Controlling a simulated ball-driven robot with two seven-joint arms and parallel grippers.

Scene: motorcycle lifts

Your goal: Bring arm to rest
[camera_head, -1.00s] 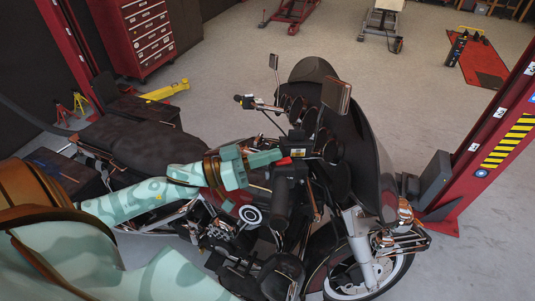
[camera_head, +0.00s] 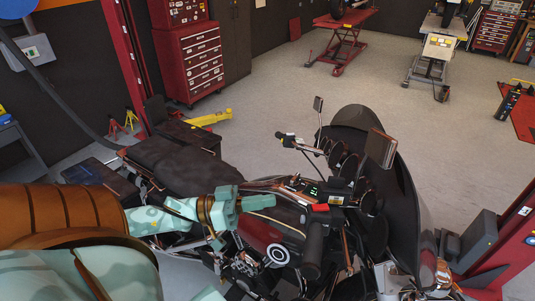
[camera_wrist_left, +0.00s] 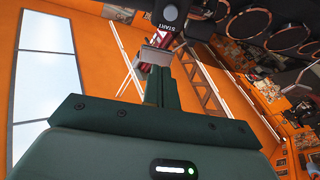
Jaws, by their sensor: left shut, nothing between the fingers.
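A dark motorcycle (camera_head: 190,165) stands across the middle of the head view, its handlebar, dials and windshield (camera_head: 400,170) on the right. My left arm comes in from the left, over the near side of the motorcycle. My left gripper (camera_head: 262,202) is shut and empty above the tank, to the left of a red switch (camera_head: 320,208) on the near handlebar. In the left wrist view the shut fingers (camera_wrist_left: 157,88) point toward a black switch housing marked START (camera_wrist_left: 172,14). The gap between them is hard to judge. My right gripper is out of view.
A red lift post (camera_head: 500,262) stands close at the right of the motorcycle. A red tool chest (camera_head: 190,60) and a yellow jack (camera_head: 210,117) are at the back left. Two lift tables (camera_head: 340,42) (camera_head: 430,68) stand at the back. The grey floor between is clear.

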